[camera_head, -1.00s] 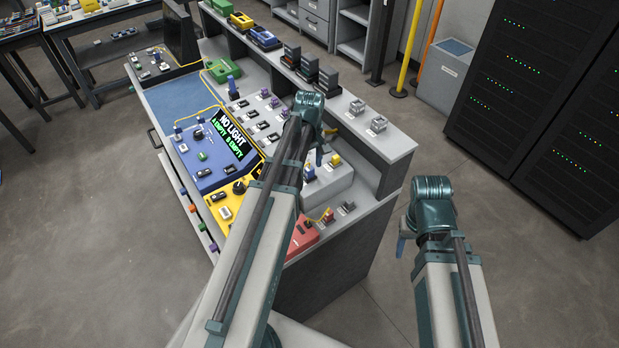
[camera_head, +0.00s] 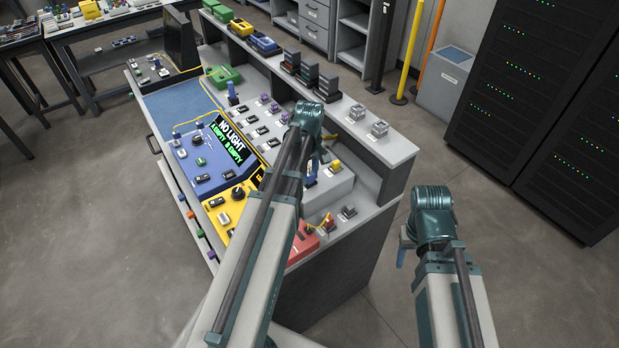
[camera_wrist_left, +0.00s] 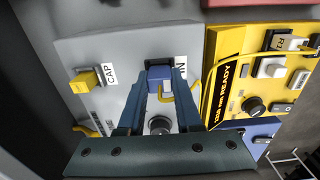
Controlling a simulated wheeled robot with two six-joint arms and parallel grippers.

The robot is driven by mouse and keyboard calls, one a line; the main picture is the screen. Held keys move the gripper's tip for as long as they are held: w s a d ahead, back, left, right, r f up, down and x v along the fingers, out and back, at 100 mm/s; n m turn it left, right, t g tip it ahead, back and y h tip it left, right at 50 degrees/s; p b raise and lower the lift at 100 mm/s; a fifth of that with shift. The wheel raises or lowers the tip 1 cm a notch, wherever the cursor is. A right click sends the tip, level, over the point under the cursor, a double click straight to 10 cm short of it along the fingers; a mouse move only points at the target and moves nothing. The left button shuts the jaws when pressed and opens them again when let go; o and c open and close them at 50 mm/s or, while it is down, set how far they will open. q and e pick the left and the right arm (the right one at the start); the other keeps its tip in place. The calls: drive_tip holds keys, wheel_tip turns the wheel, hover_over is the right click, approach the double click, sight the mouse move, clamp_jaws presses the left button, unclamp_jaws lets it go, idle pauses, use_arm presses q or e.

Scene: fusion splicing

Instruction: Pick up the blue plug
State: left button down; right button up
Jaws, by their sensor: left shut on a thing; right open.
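The blue plug (camera_wrist_left: 160,72) sits between the fingertips of my left gripper (camera_wrist_left: 160,88) in the left wrist view, at the grey box's label ending in "N". My left gripper is shut on it; I cannot tell whether the plug is still seated. In the head view my left gripper (camera_head: 313,168) is over the grey box at the bench's right part, and my arm mostly hides the plug. My right gripper (camera_head: 401,256) is open and empty, right of the bench over the floor.
A yellow plug (camera_wrist_left: 88,82) labelled CAP stands left on the grey box (camera_wrist_left: 75,50). The yellow panel (camera_wrist_left: 232,62) lies to its right. In the head view a blue panel with a "NO LIGHT" screen (camera_head: 229,138) and a red box (camera_head: 303,244) are near my left arm.

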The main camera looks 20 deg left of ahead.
sight(309, 173)
use_arm(q)
drive_tip(key=shift+r+p, duration=0.75)
wheel_tip(309, 173, up, 3)
drive_tip(key=p, duration=0.3)
drive_tip(key=s+a, duration=0.4)
drive_tip(key=a, duration=1.1)
drive_tip(key=shift+a+r, duration=0.25)
